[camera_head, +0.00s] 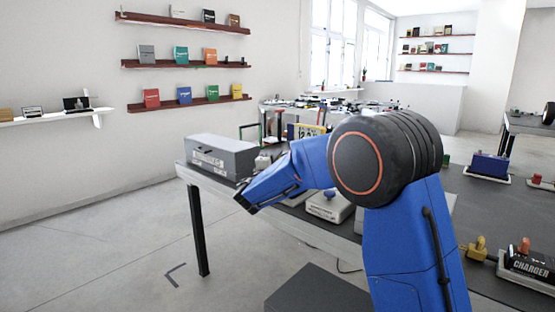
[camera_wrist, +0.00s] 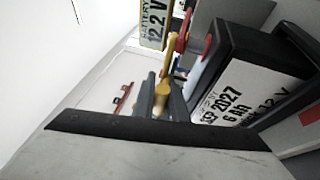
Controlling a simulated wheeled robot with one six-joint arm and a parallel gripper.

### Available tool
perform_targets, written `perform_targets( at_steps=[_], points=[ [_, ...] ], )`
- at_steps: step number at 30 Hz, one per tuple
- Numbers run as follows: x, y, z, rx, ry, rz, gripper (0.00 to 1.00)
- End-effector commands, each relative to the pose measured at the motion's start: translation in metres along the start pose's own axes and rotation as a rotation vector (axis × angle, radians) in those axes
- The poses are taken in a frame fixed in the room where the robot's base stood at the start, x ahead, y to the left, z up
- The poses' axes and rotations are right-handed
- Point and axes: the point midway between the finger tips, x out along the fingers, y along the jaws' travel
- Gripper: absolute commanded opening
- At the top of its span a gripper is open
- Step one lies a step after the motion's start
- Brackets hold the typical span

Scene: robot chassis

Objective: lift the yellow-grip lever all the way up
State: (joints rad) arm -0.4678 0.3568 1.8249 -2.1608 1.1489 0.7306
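The yellow-grip lever (camera_wrist: 172,58) shows in the wrist view as a slim yellow bar that runs down between the two dark grey fingers. My gripper (camera_wrist: 162,84) has its fingers close together, one on each side of the lever's lower end, and the yellow fills the narrow gap between them. A red part (camera_wrist: 184,40) sits just right of the lever. In the head view, my blue arm reaches left over the table, and I cannot make out the fingers or the lever there.
A dark battery-like box (camera_wrist: 262,60) with a white label stands close right of the lever in the wrist view. In the head view, a grey box (camera_head: 221,157) sits at the table's left end. Open floor (camera_head: 110,235) lies left.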

Motion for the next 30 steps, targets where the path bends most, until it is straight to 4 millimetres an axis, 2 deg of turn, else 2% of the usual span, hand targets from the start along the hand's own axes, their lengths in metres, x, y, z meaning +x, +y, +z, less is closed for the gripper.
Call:
perform_targets(
  at_steps=[11, 30],
  points=[
    [0.002, 0.009, 0.001, 0.028, 0.001, -0.062, 0.0],
    [0.027, 0.053, 0.011, 0.181, 0.001, -0.424, 0.0]
  ],
)
